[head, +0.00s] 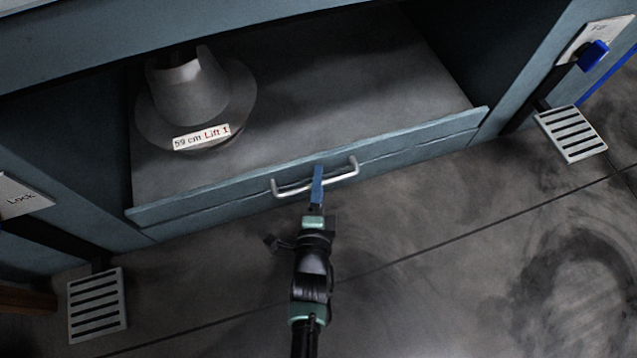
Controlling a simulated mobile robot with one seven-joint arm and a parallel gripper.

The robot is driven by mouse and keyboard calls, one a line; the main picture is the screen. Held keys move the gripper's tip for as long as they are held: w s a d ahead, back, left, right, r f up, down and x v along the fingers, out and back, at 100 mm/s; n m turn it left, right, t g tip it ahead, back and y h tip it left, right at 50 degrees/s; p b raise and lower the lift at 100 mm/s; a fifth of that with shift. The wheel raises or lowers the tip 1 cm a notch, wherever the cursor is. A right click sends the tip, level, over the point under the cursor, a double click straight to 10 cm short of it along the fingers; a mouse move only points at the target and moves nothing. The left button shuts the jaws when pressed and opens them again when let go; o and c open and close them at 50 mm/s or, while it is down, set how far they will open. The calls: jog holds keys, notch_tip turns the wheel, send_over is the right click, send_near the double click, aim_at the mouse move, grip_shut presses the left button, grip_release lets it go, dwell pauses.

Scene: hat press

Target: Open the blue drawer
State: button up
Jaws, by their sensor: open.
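The blue drawer (225,208) is a long grey-blue front panel low in the cabinet, with a bright metal bar handle (345,175) near its middle. The drawer front looks flush with the cabinet's side posts. My gripper (317,178) is at the handle, its blue fingers overlapping the middle of the bar in the head view. The fingers are seen edge-on, so whether the bar lies between them or they touch it cannot be told. They hide a small middle part of the handle.
A grey metal hat form (190,95) labelled "59 cm Lift 1" stands behind the drawer front. Slotted pedals lie at left (97,305) and right (571,133), below "Lock" (20,197) and another sign (597,37). The floor (440,250) before the drawer is clear.

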grip_shut()
dwell(1.4)
